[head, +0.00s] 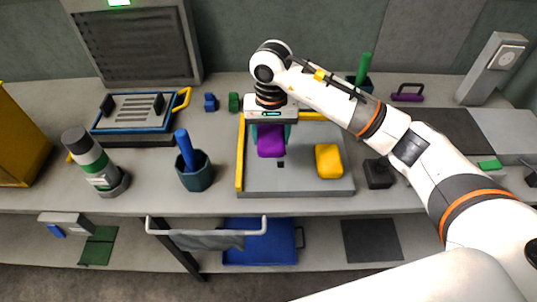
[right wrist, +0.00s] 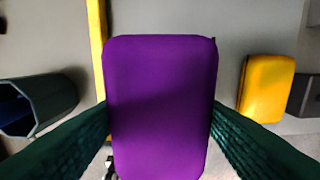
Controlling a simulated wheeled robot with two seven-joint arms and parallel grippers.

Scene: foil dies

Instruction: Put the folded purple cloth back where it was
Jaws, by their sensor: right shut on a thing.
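The folded purple cloth (head: 270,146) is a rounded purple block in the head view, above the left part of the grey tray with yellow edging (head: 240,165). My right gripper (head: 270,132) points down and is shut on the purple cloth. In the right wrist view the purple cloth (right wrist: 160,105) fills the middle, with a dark green finger (right wrist: 75,140) on each side. I cannot tell whether the cloth touches the tray. My left gripper is not in view.
A folded yellow cloth (head: 329,161) lies on the tray to the right. A dark cup with a blue handle (head: 194,175) stands left of the tray, and a black block (head: 377,174) stands right. A purple-handled tool (head: 407,93) lies at the back right. Bare tray shows between the cloths.

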